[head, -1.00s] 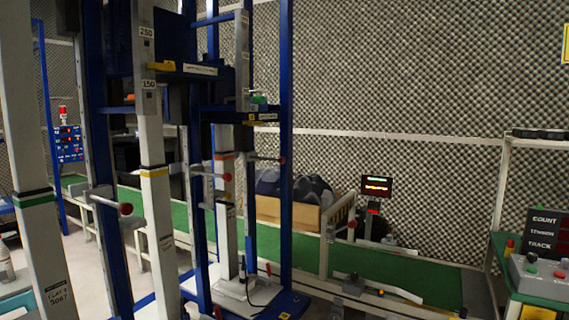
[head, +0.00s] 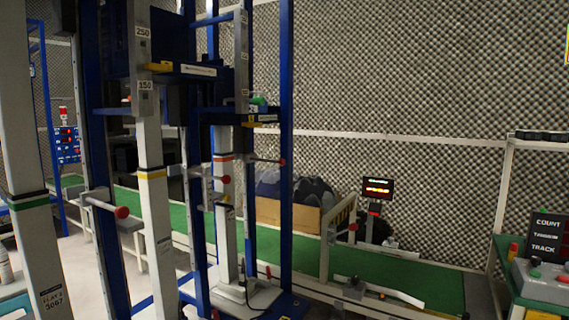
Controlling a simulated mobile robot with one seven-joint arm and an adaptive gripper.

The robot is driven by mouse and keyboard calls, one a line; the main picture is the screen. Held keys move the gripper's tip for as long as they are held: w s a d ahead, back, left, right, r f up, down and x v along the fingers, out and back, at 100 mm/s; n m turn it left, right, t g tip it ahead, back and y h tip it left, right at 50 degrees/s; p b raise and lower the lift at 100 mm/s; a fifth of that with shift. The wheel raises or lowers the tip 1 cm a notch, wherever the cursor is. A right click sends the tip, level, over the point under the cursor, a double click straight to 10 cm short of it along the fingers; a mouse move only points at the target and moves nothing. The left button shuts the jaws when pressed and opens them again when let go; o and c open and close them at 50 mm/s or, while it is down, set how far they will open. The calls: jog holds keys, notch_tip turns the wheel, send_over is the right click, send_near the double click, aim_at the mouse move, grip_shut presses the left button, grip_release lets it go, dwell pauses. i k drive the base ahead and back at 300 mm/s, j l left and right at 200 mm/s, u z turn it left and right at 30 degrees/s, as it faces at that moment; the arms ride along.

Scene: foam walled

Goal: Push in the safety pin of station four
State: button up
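Several grey pins with red knobs stick out sideways from the stations. The nearest pin (head: 121,212) is at the left, on a blue upright. A second pin (head: 225,180) is at the middle left. A third pin (head: 282,162) is on the blue frame further right. A fourth pin (head: 352,227) is near the low gate by the conveyor. I cannot tell from the labels which one belongs to station four. My gripper is not in view.
Tall blue frames (head: 286,110) and grey posts (head: 150,180) fill the left and middle. A green conveyor (head: 400,275) runs along the foam wall (head: 420,80). A control box (head: 543,282) stands at the right. A lit display (head: 377,188) stands behind the conveyor.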

aim_at(282, 162)
jog(key=i+l+u, duration=0.1)
jog(key=i+l, duration=0.5)
jog(key=i+l+u, duration=0.1)
jog(key=i+l, duration=1)
jog(key=l, duration=0.2)
jog(key=j+u, duration=0.05)
